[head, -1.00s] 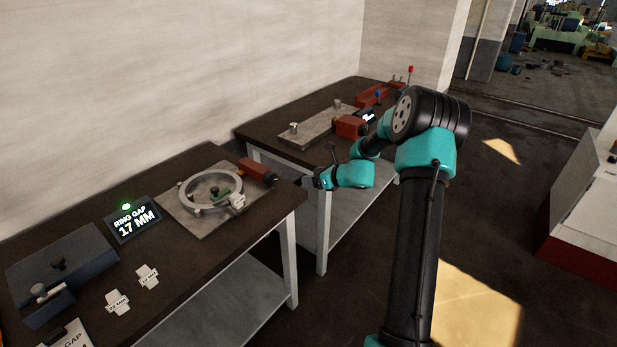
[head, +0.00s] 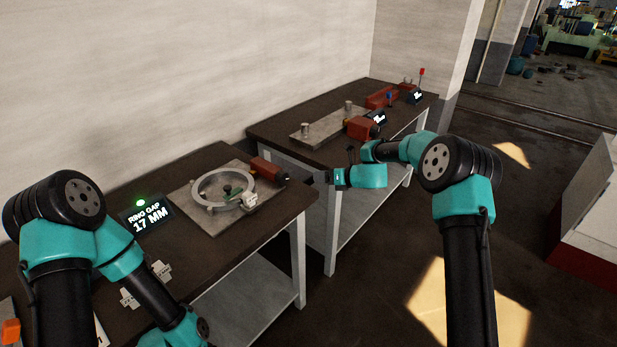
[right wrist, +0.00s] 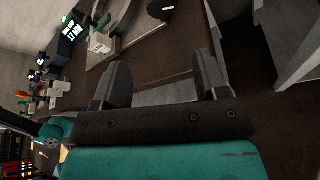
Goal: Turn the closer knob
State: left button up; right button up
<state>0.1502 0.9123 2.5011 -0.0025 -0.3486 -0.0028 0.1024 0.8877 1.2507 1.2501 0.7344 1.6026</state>
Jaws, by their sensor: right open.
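On the near bench, a red cylinder (head: 267,169) has a dark knob (head: 281,181) at its right end, pointing toward the bench edge. It stands beside a metal ring (head: 223,188) on a grey plate. A second red unit (head: 358,128) with a dark end knob (head: 375,131) is on the far bench. My right gripper (head: 332,177) hangs off the near bench's right edge, apart from the near knob. In the right wrist view its fingers (right wrist: 163,78) are open and empty. My left arm comes in at lower left; its gripper is out of the picture.
A display (head: 147,217) reading "RING GAP 17 MM" stands left of the ring, with a green light on top. White labelled gauges (head: 145,285) lie in front of it. A narrow gap separates the near bench (head: 262,232) from the far bench (head: 290,148).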

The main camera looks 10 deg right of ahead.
aim_at(285, 176)
jog(key=shift+w+a, duration=0.1)
jog(key=shift+a, duration=0.1)
jog(key=x, duration=1.7)
jog(key=shift+c, duration=0.5)
jog(key=c, duration=0.5)
jog(key=shift+n, duration=0.5)
jog(key=shift+c, duration=0.2)
jog(key=o, duration=0.6)
